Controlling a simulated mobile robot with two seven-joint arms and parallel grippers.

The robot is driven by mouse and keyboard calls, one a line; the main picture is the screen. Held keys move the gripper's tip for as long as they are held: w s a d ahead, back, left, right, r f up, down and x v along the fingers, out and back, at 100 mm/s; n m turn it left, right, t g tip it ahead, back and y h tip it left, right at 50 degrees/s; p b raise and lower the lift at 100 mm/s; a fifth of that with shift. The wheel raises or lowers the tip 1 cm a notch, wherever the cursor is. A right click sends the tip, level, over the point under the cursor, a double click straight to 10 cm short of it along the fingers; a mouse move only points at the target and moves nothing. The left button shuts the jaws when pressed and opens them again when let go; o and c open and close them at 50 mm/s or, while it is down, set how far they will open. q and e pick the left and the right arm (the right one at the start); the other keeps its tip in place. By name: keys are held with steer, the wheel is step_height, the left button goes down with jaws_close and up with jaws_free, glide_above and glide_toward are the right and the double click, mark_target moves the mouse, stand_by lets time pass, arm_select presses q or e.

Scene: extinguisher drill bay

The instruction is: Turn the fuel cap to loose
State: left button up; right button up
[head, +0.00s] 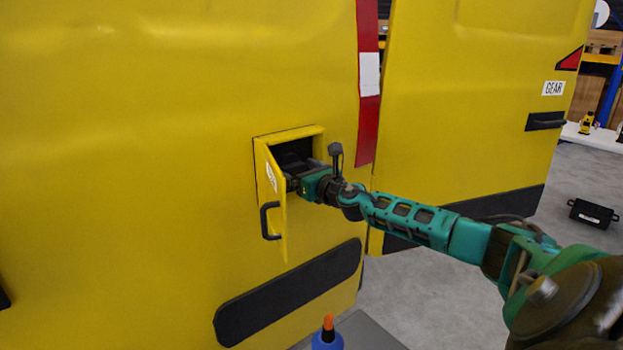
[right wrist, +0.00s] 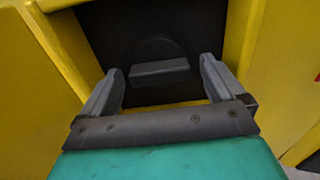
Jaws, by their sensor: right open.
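The fuel cap (right wrist: 160,70) shows in the right wrist view as a dark round piece with a raised grey bar across it, set in a dark recess. The bar lies about level. My right gripper (right wrist: 161,73) is open, with one finger on each side of the bar and visible gaps to it. In the head view my right gripper (head: 303,184) reaches into the hatch opening and the cap is hidden. The yellow hatch door (head: 272,200) stands swung open, with a black handle. My left gripper is not in view.
The yellow vehicle side (head: 150,120) fills the left and middle. A black box (head: 592,213) is on the open floor at right.

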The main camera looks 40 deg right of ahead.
steer(key=s+a+p, duration=0.1)
steer(key=s, duration=1.1)
steer(key=shift+s+a, duration=0.2)
stand_by(0.4)
stand_by(0.8)
